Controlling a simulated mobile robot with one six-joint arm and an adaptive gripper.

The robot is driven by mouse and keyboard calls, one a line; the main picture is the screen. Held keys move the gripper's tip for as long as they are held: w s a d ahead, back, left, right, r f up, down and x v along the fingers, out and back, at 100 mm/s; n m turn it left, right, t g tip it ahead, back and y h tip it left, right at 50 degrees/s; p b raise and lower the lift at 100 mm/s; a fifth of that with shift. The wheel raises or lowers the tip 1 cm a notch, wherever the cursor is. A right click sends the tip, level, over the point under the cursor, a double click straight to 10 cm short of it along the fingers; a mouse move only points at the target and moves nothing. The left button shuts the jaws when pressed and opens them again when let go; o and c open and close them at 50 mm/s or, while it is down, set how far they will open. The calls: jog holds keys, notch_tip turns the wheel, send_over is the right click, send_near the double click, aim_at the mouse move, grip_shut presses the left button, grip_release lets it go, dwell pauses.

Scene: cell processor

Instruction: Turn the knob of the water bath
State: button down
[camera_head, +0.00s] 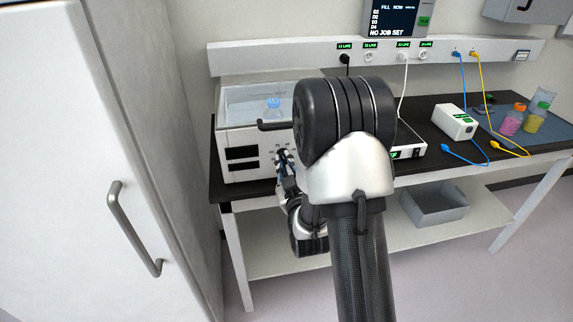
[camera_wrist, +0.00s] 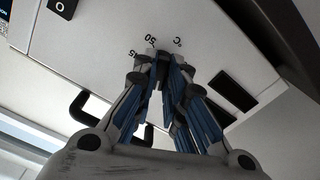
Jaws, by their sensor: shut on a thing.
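The water bath (camera_head: 236,138) is a white box with a clear upper part, at the left end of the dark bench. Its front also fills much of the wrist view (camera_wrist: 110,40), with the printed marks 45, 50 and °C around the knob. My gripper (camera_head: 283,158) is at the right part of this front. In the wrist view my gripper (camera_wrist: 163,66) has its fingertips closed around the knob, against the front panel. The fingers hide nearly all of the knob, so its pointer cannot be read.
A dark handle (camera_head: 272,125) juts out above my gripper. A tall white cabinet (camera_head: 85,130) stands close on the left. A white device (camera_head: 410,150) and a small white box (camera_head: 456,123) are farther right.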

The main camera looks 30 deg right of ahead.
jog(key=m, duration=0.4)
jog(key=shift+w+r+m, duration=0.1)
jog(key=shift+m, duration=2.7)
jog(key=c, duration=1.6)
grip_release()
jog(key=shift+c, duration=0.2)
